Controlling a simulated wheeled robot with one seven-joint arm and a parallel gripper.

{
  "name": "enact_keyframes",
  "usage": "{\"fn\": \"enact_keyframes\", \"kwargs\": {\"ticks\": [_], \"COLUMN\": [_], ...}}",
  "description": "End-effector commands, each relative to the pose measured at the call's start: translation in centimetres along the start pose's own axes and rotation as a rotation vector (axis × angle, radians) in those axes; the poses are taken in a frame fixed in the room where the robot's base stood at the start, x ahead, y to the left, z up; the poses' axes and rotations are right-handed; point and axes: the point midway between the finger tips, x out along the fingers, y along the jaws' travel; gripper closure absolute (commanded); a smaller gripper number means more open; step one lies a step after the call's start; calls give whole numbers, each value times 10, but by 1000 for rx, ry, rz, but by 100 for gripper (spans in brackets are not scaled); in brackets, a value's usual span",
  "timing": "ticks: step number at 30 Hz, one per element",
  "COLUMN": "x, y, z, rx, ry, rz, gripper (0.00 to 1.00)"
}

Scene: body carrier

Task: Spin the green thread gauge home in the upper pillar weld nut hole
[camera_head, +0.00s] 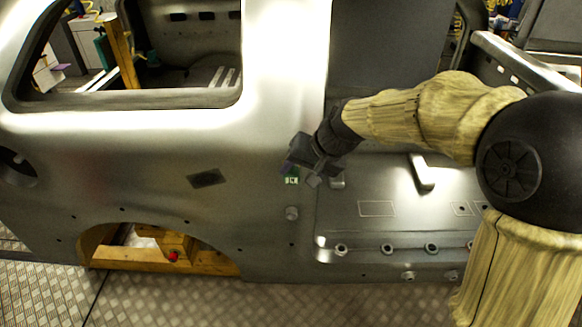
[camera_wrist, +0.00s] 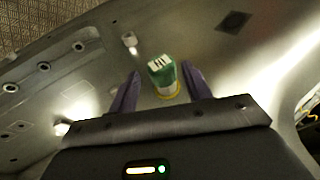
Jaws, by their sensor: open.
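The green thread gauge (camera_head: 291,180) shows in the head view as a small green piece with white marks, at the body's pillar just below my gripper (camera_head: 299,168). In the wrist view the gauge (camera_wrist: 162,72) has a green head with a pale, dark-marked face and a yellow ring at its base. My gripper (camera_wrist: 160,72) is open there, with one purple-grey finger on each side of the gauge and visible gaps. The gauge appears to stand at the pillar surface. The weld nut hole is hidden, and I cannot tell how deep the gauge sits.
A grey knob (camera_head: 292,213) sits lower on the pillar; it also shows in the wrist view (camera_wrist: 130,42). A dark patch (camera_head: 207,178) lies left on the panel. Several round fittings (camera_head: 387,249) line the sill. A wheel arch (camera_head: 160,245) opens at lower left.

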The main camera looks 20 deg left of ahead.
Motion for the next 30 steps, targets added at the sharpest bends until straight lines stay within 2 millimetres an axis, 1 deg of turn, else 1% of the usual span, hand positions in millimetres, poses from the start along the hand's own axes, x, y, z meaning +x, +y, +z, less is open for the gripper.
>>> {"fn": "enact_keyframes", "kwargs": {"ticks": [3, 8, 27, 30], "x": [-10, -17, -17, -17], "y": [-1, 0, 0, 5], "z": [-1, 0, 0, 2], "rx": [0, 1, 0, 2], "ry": [2, 2, 1, 1], "rz": [0, 0, 0, 10], "gripper": [51, 51, 51, 51]}}
